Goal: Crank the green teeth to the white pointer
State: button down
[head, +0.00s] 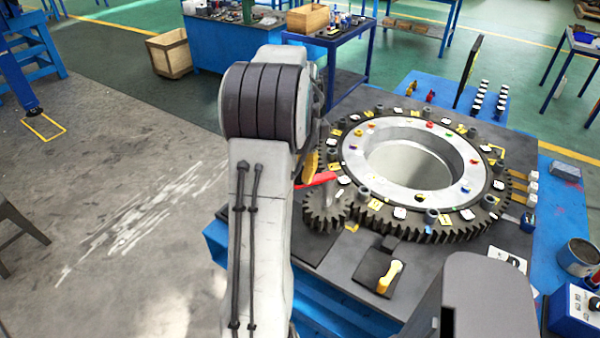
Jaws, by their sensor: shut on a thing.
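A large dark toothed ring (440,228) with a pale inner ring (350,160) lies flat on the stand. A small dark pinion (327,210) meets it at the left. A red crank arm (318,180) sits above the pinion, with a yellow piece (311,163) beside it, probably its handle. My gripper (314,150) is mostly hidden behind my arm; only dark parts show, at the crank handle, shut on it. Several coloured dots and white and yellow tags lie around the ring. I cannot make out the green teeth or the white pointer for certain.
A yellow lever (390,276) stands on a black plate in front of the ring. A dark upright panel (467,72) is behind it. A grey can (578,257) and blue box (575,310) are at the right. The floor at left is mostly open.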

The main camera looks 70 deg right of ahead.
jog(key=shift+w+d, duration=0.1)
jog(key=shift+d, duration=0.1)
jog(key=c, duration=1.2)
grip_release()
jog(key=shift+d, duration=0.1)
jog(key=shift+o, duration=0.8)
jog(key=shift+r, duration=0.1)
notch_tip(320, 180, up, 12)
jog(key=shift+f, duration=0.1)
